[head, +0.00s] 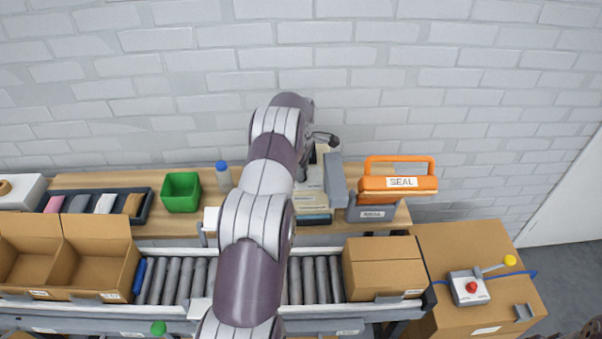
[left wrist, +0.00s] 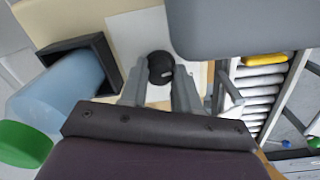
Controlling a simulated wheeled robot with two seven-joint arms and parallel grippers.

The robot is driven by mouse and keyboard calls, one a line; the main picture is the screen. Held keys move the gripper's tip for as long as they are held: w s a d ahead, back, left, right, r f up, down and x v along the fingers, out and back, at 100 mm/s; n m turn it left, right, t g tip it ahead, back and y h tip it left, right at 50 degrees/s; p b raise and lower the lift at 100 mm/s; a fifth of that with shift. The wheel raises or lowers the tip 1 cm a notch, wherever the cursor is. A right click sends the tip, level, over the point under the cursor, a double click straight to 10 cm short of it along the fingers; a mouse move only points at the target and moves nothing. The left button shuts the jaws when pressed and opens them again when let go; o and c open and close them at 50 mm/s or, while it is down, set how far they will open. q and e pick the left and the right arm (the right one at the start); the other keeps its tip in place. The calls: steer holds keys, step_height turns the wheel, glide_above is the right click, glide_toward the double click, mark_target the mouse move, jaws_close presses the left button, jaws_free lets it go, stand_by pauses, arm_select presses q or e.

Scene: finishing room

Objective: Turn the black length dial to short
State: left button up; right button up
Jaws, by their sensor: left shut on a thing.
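The black length dial (left wrist: 160,66) shows in the left wrist view as a small round knob with a faint light mark. It stands on a white panel (left wrist: 132,32). My left gripper (left wrist: 159,84) is shut on the dial, with a grey finger on either side of it. The dial's setting and any labels are too small to read. In the head view my left arm reaches up the middle and hides the dial. My right gripper is not in view.
In the head view an orange sealer (head: 398,183), a green bin (head: 181,192) and an open carton (head: 100,262) are around my arm.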

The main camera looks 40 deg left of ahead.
arm_select(q)
steer(key=n, duration=0.2)
steer(key=shift+n, duration=1.9)
steer(key=o, duration=1.1)
steer(key=shift+c, duration=0.2)
step_height(320, 180, up, 13)
steer(key=p, duration=1)
steer(key=shift+s+d+f, duration=0.15)
